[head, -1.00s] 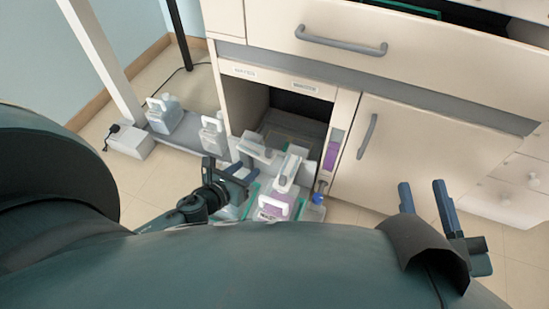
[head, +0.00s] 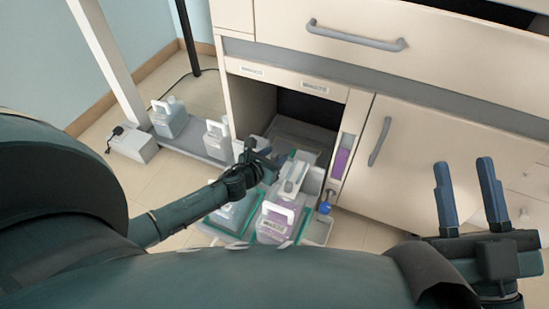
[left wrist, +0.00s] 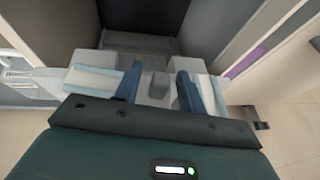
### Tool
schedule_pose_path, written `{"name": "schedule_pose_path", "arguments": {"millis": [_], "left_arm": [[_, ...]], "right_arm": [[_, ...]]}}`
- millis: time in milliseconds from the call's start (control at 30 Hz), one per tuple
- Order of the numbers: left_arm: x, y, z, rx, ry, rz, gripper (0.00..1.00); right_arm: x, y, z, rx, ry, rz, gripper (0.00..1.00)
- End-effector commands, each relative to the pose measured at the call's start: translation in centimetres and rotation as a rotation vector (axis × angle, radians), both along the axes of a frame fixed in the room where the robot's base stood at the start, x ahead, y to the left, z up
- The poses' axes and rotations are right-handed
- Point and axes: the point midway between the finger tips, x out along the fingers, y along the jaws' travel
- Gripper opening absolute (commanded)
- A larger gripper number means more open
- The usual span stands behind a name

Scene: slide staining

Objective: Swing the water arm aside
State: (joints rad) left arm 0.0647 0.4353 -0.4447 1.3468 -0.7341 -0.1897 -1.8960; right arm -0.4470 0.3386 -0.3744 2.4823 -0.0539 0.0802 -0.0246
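My left gripper (head: 262,160) is over the bottles in front of the open cabinet bay. In the left wrist view its two blue fingers (left wrist: 159,88) stand apart, with a small grey block (left wrist: 157,84) between them and visible gaps beside it. This block looks like part of the water arm; the rest of that arm is mostly hidden behind my gripper in the head view. A second pale grey arm (head: 293,177) lies over the purple-labelled bottle (head: 277,222). A bluish bottle (head: 232,212) is under my left wrist. My right gripper (head: 468,192) is open and empty at the right.
The open bay (head: 300,128) has a drawer (head: 350,40) above and a closed door (head: 420,160) to its right. A blue knob (head: 325,208) sits right of the bottles. Two white jugs, including one at the left (head: 170,120), stand on a low shelf.

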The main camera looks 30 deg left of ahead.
Motion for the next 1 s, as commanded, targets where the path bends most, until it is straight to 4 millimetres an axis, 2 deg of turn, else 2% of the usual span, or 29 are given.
{"name": "schedule_pose_path", "arguments": {"millis": [300,800,1000], "left_arm": [[0.25,-0.08,-0.05,0.0,0.0,-0.001,0.4],[0.23,-0.06,-0.06,0.0,0.0,-0.001,0.0],[0.22,-0.06,-0.07,0.0,0.0,-0.001,0.0]], "right_arm": [[0.03,-0.03,0.23,-0.002,-0.013,0.0,0.36],[0.05,-0.02,0.2,-0.002,-0.013,-0.001,0.36],[0.04,-0.02,0.19,-0.002,-0.013,-0.001,0.36]]}}
